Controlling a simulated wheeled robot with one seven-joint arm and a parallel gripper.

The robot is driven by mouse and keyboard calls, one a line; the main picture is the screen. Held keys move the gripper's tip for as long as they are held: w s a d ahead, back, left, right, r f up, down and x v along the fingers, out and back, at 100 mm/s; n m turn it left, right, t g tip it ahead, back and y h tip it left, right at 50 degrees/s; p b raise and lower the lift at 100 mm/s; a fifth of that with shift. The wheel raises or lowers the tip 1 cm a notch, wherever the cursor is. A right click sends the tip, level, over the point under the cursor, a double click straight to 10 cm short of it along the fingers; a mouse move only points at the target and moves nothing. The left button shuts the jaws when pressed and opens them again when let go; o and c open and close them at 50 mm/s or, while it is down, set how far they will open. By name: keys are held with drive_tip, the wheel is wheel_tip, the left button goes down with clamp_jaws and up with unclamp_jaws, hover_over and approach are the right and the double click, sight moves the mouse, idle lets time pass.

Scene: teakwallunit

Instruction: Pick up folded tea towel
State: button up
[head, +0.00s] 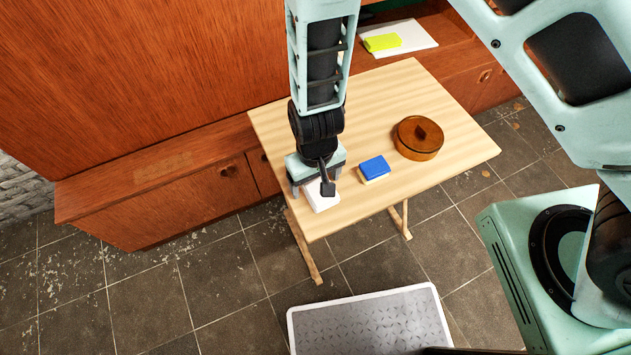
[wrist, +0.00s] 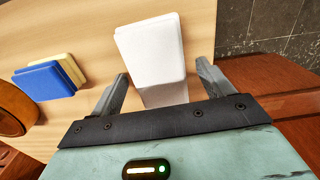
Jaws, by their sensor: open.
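The folded tea towel (head: 321,202) is a white, flat, rounded block near the left front edge of the light wooden table (head: 362,105). In the wrist view the towel (wrist: 152,45) lies ahead of my gripper (wrist: 163,68), with its near end between the two fingers. My gripper (head: 314,187) is open and points down over the towel in the head view. One finger is on each side, and a gap shows on the left in the wrist view. Part of the towel is hidden under the gripper in the head view. I cannot tell whether the fingers touch it.
A blue and yellow sponge (head: 375,168) lies right of the towel. A yellow-green item (head: 382,42) lies on a white board (head: 415,38) on the wall unit's ledge. A grey mat (head: 368,322) lies on the floor.

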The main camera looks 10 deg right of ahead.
sight(315, 181)
drive_tip(key=c, duration=1.1)
drive_tip(key=shift+o, duration=0.2)
wheel_tip(315, 181, up, 10)
drive_tip(key=o, duration=0.3)
drive_tip(key=shift+c, duration=1)
